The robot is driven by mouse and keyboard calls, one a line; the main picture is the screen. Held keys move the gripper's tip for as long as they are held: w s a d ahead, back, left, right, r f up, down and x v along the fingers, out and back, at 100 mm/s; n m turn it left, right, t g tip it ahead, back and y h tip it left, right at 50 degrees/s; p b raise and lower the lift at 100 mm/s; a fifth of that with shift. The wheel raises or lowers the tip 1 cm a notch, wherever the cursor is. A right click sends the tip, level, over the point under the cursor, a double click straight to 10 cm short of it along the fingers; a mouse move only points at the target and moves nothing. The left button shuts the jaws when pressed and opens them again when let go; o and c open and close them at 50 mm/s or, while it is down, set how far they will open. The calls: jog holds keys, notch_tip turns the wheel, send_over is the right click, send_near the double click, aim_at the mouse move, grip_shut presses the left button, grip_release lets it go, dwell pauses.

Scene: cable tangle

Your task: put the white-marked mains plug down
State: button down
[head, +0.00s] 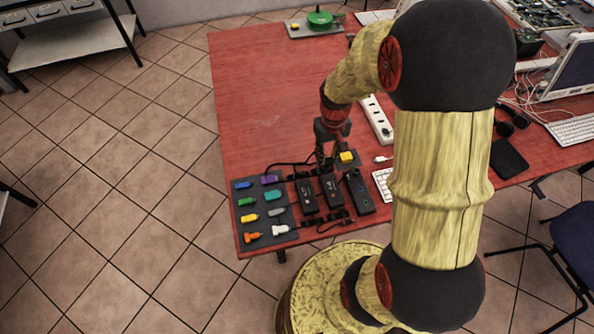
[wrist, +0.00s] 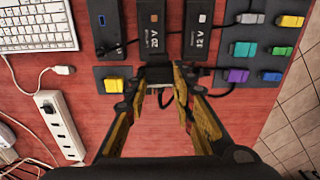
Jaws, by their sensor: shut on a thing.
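My gripper (head: 333,148) hangs low over the red table (head: 262,108), just behind the black power bricks. In the wrist view my gripper (wrist: 160,82) is shut on a dark plug (wrist: 158,75), mostly hidden between the fingertips. I cannot make out a white mark on it. A black cable (wrist: 181,92) curves beside the right finger. The brick with a pale square (wrist: 199,30) and the brick with a brown square (wrist: 151,30) lie just beyond the fingertips. I cannot tell whether the plug touches the table.
A yellow block on a dark pad (wrist: 114,84) sits close left of my gripper. A white power strip (wrist: 58,128), white cable plug (wrist: 65,70) and keyboard (wrist: 37,24) lie farther left. Several coloured connectors (head: 247,202) stand at the table's near-left corner.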

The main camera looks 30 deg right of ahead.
jog(key=s+d, duration=0.2)
jog(key=s, duration=0.1)
jog(key=b, duration=0.5)
send_over(304, 166)
jog(key=shift+m, duration=0.3)
jog(key=f, duration=0.9)
jog(key=shift+s+d, duration=0.2)
jog(key=shift+s, duration=0.05)
jog(key=shift+w+a+f+b, duration=0.1)
jog(key=shift+f+b, duration=0.15)
jog(key=shift+f, duration=0.4)
jog(key=shift+w+f+b, duration=0.15)
jog(key=shift+f+b, duration=0.15)
jog(key=shift+f, duration=0.35)
jog(key=shift+w+a+f+b, duration=0.1)
jog(key=shift+f+b, duration=0.15)
jog(key=shift+f, duration=0.4)
jog(key=shift+f, duration=0.2)
jog(key=c, duration=1.5)
grip_release()
jog(key=shift+c, duration=0.2)
jog(key=shift+o, duration=0.2)
jog(key=shift+r, duration=0.15)
